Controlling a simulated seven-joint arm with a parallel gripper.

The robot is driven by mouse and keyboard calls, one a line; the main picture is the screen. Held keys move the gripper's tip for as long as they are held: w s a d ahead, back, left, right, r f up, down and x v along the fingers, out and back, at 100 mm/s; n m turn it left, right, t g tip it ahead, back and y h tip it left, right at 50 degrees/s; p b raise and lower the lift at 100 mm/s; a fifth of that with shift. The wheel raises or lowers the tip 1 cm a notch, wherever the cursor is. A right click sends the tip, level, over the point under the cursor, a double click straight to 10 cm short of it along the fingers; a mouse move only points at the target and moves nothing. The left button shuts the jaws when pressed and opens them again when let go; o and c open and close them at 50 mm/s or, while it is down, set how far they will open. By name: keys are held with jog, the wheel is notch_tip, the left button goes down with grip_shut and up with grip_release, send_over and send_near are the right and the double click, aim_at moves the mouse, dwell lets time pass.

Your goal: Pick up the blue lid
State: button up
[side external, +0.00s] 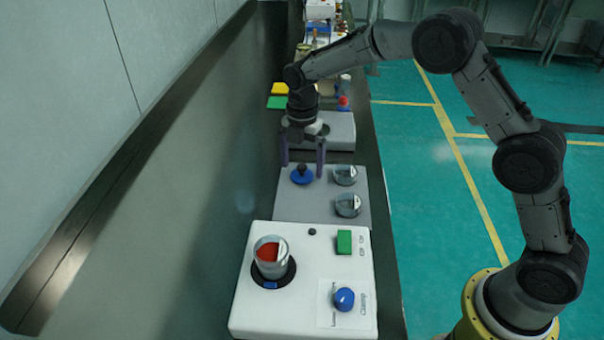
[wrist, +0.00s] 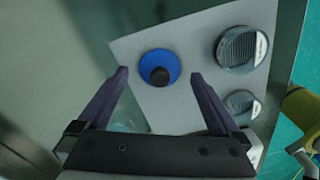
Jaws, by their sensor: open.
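The blue lid (side external: 302,178) is a round disc with a dark knob on top. It lies on a grey plate (side external: 291,205) in the side external view. My gripper (side external: 304,170) is above it with the fingers spread, one on each side of the lid in that view. In the wrist view the lid (wrist: 159,66) shows just beyond the open fingertips (wrist: 158,74), between them and slightly farther out. Nothing is held, and no contact with the lid can be seen.
Two round sieves (side external: 345,175) (side external: 348,206) sit on the plate right of the lid. A white machine (side external: 300,315) stands nearer the camera, with a container of red material (side external: 271,257), a green switch (side external: 344,242) and a blue knob (side external: 344,299). Clear bench lies to the left.

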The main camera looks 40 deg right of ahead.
jog(key=shift+f, duration=0.75)
jog(key=c, duration=1.3)
jog(key=shift+c, duration=0.3)
jog(key=shift+r, duration=0.15)
